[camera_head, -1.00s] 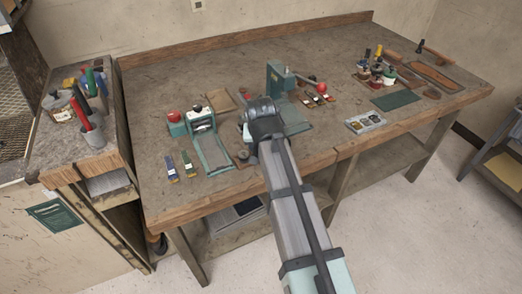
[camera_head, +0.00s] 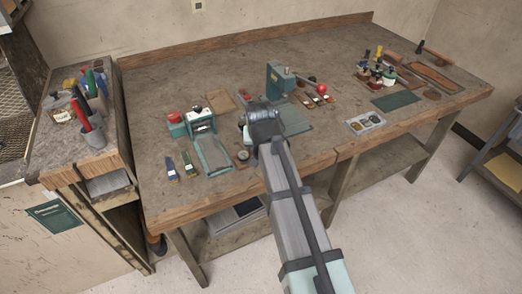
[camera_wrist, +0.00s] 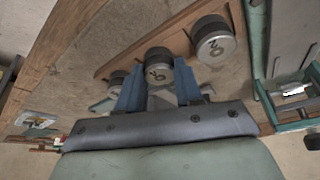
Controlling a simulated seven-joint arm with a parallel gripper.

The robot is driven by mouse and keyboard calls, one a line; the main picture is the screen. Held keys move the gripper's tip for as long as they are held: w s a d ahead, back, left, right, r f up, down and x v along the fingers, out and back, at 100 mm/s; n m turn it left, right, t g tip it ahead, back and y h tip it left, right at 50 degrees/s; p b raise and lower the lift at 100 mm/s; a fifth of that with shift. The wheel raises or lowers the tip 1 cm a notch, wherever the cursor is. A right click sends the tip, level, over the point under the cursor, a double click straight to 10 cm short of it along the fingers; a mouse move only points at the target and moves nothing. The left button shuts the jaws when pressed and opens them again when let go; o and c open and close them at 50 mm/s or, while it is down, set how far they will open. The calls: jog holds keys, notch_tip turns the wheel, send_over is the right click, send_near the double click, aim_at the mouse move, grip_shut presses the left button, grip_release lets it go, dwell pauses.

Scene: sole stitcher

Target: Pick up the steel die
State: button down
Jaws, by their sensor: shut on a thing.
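A larger-looking die (camera_wrist: 214,46) stands to the right, apart from the fingers. Another die (camera_wrist: 116,78) is at the left, partly hidden by the left finger. In the head view my gripper (camera_head: 264,112) is low over the bench's front middle, and my arm hides the held die.
The green press (camera_head: 280,82) with its red-knobbed lever stands just behind my gripper. A small green machine (camera_head: 202,120) is to the left. A grey tray (camera_head: 366,124) lies to the right on the workbench (camera_head: 330,45). The back of the bench is mostly clear.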

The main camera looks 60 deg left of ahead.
notch_tip(320, 180, up, 9)
jog(key=w+a, duration=0.1)
jog(key=a, duration=0.1)
jog(key=w+a, duration=0.4)
jog(key=shift+w+a+f, duration=0.1)
jog(key=shift+a+f, duration=0.15)
jog(key=shift+f, duration=0.15)
jog(key=a, duration=0.2)
jog(key=w+a, duration=0.1)
jog(key=a, duration=0.3)
jog(key=shift+w+f, duration=0.25)
jog(key=a+n, duration=0.1)
jog(key=a+n+g, duration=0.1)
jog(key=a+n, duration=0.2)
jog(key=shift+s+a+r+n+g, duration=0.15)
jog(key=shift+s+r+n+g, duration=0.15)
jog(key=shift+g, duration=0.1)
